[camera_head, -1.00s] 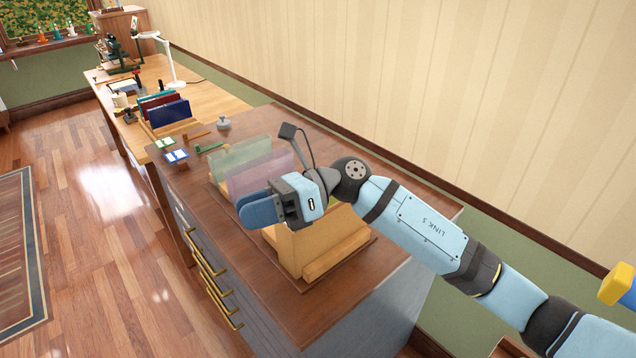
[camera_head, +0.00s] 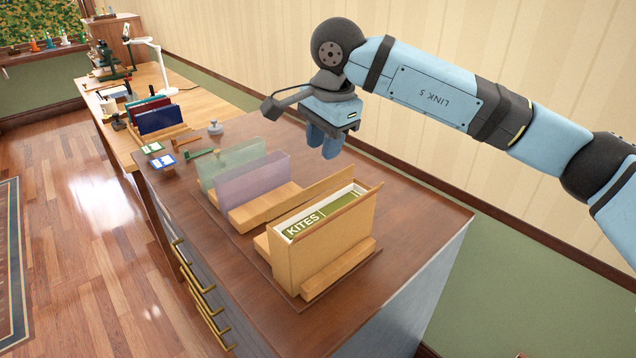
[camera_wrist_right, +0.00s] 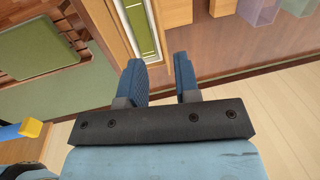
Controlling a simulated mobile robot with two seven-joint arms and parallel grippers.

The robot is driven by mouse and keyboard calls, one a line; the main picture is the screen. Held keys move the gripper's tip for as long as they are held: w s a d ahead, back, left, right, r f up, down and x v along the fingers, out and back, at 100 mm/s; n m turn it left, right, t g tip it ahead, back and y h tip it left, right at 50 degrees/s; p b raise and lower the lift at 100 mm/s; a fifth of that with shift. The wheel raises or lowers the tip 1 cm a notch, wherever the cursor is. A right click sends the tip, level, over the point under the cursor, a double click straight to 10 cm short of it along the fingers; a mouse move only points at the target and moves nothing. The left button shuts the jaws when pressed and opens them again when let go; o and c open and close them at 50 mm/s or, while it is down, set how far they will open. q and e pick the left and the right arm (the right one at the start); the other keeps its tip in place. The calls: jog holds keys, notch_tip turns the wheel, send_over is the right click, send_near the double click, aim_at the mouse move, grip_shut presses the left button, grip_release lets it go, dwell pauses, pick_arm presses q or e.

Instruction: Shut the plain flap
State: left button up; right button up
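A tan slipcase box (camera_head: 315,250) stands on the wooden cabinet, its top open and showing a green item lettered KITES (camera_head: 312,222) in a white lining. The open box also shows at the top of the right wrist view (camera_wrist_right: 140,25). My right gripper (camera_head: 324,148) is raised beyond the box, fingers down, apart and empty, touching nothing. Its fingers also show in the right wrist view (camera_wrist_right: 160,78). My left gripper is not in view.
A translucent green divider (camera_head: 235,160) and a purple one (camera_head: 252,180) stand in a wooden rack left of the box. A grey knob (camera_head: 215,128) and small cards (camera_head: 162,160) lie farther back. The cabinet top right of the box is clear.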

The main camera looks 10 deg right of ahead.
aim_at(320, 188)
jog(key=f, duration=0.6)
jog(key=w+a+f, duration=0.1)
jog(key=f, duration=0.2)
jog(key=shift+w, duration=0.1)
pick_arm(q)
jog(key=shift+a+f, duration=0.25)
pick_arm(e)
jog(key=shift+f, duration=0.45)
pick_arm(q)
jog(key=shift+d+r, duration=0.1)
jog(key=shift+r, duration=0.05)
pick_arm(e)
jog(key=shift+c, duration=0.3)
